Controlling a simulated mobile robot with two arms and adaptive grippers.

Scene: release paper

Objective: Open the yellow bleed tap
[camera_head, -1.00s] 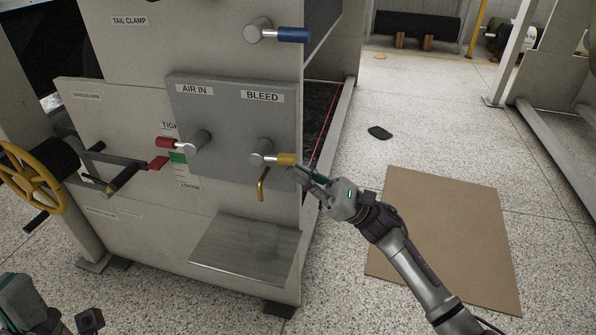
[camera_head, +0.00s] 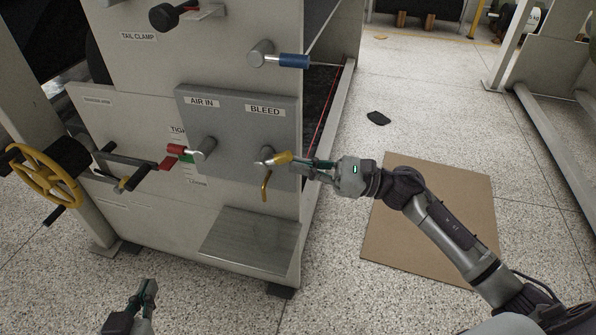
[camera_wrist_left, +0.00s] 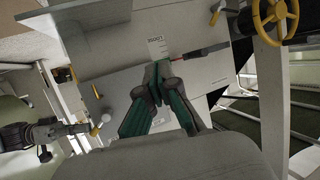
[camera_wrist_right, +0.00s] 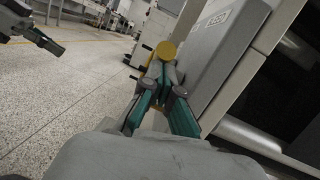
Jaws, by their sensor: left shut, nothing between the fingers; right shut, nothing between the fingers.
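The yellow bleed tap handle (camera_head: 281,158) sits on a round metal boss under the BLEED label (camera_head: 265,110), above a bent brass-coloured spout (camera_head: 265,186). The handle points right and tilts slightly upward. My right gripper (camera_head: 308,165) is shut and empty, with its fingertips at the handle's free end. In the right wrist view the handle's round yellow end (camera_wrist_right: 167,49) is just beyond the fingertips (camera_wrist_right: 160,72); contact is unclear. My left gripper (camera_head: 148,287) is shut and empty, low in front of the machine, and shows in its wrist view (camera_wrist_left: 162,72).
A red-handled AIR IN valve (camera_head: 180,150) is left of the tap. A blue-handled valve (camera_head: 294,61) is above. A metal shelf (camera_head: 250,238) juts out below. A yellow handwheel (camera_head: 45,178) is at far left. A brown mat (camera_head: 440,215) lies on the floor.

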